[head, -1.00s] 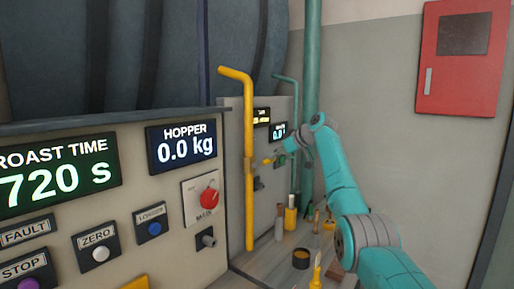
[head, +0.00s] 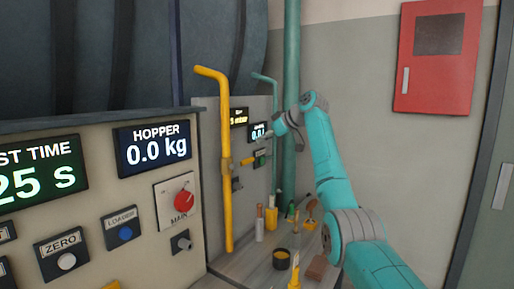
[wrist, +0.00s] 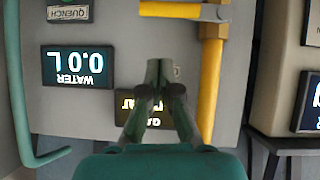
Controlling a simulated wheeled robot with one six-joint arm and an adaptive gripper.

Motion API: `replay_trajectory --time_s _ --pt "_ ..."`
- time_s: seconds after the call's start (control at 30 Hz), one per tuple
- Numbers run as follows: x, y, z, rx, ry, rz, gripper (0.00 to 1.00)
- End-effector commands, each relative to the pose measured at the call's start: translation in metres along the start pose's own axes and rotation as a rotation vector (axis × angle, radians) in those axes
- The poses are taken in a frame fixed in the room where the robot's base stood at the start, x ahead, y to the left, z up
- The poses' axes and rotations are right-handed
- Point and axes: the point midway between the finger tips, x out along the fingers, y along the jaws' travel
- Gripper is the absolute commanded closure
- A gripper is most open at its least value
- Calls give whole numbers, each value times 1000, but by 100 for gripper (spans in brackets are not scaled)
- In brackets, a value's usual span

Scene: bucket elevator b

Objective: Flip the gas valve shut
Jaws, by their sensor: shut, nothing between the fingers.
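The gas valve sits on the yellow pipe (head: 226,200). Its yellow lever (head: 247,161) sticks out to the right, across the pipe, in the head view. In the wrist view, which is upside down, the lever (wrist: 168,11) runs level at the top from the valve body on the pipe (wrist: 210,80). My gripper (wrist: 160,66) is shut and empty in front of the panel. It is apart from the lever, on the display side of it. In the head view my gripper (head: 272,138) is small, above and right of the lever.
The water display (wrist: 79,66) and a partly hidden gas display (wrist: 132,104) are on the panel. A teal pipe (wrist: 18,100) runs beside it. Below, a bench (head: 240,266) holds several tools and a dark round tin (head: 281,258). The HOPPER console (head: 120,200) stands at left.

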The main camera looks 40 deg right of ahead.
Motion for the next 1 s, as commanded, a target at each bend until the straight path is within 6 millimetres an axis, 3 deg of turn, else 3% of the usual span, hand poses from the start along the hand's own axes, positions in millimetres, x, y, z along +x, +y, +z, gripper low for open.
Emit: replay_trajectory --time_s 0.2,0.4,1.0 --pt "-37 3 1 0 1 2 100" --pt "-53 3 1 1 0 1 100" --pt "-55 3 1 1 -1 0 100"
